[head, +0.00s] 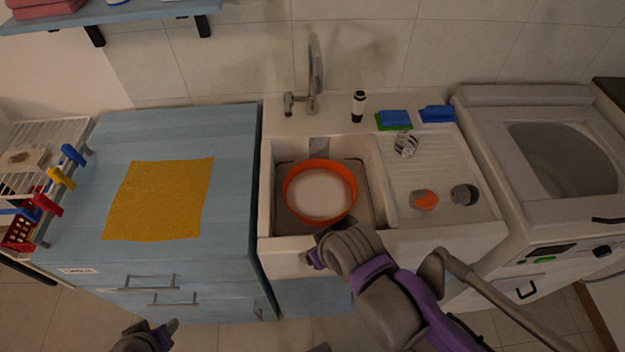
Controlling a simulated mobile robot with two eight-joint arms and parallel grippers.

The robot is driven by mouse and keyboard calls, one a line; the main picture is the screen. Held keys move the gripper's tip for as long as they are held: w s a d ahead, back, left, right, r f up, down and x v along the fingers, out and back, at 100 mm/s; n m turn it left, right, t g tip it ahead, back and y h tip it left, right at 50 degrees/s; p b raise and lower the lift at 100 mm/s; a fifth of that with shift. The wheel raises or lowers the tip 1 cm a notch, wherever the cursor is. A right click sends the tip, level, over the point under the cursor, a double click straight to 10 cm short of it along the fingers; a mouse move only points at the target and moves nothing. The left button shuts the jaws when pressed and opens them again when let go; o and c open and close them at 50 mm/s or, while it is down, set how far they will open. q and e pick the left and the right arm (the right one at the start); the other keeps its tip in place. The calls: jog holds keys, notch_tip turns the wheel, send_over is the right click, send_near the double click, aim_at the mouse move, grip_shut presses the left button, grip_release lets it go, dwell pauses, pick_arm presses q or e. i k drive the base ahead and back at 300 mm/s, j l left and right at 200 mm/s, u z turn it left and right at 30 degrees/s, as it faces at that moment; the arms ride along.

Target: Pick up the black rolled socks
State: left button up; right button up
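A small dark grey rounded bundle (464,194), which looks like the rolled socks, lies on the ribbed drainboard right of the sink basin. An orange and grey bundle (424,200) lies just left of it. My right gripper (312,260) is over the sink's front edge, below the orange basin and well left of the dark bundle. Its fingers are mostly hidden by its own wrist. My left gripper (165,335) is only partly in view at the bottom edge, in front of the blue cabinet and far from the bundles.
A round orange basin (320,165) sits in the sink (268,215). A clear glass (406,144), sponges (394,119) and a bottle (358,106) stand behind the bundles. A faucet (314,80) rises behind the sink. A yellow cloth (160,198) lies on the blue counter. A washer (530,110) stands right.

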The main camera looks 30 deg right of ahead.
aim_at(466, 194)
jog(key=l+z, duration=0.1)
jog(key=z, duration=2.2)
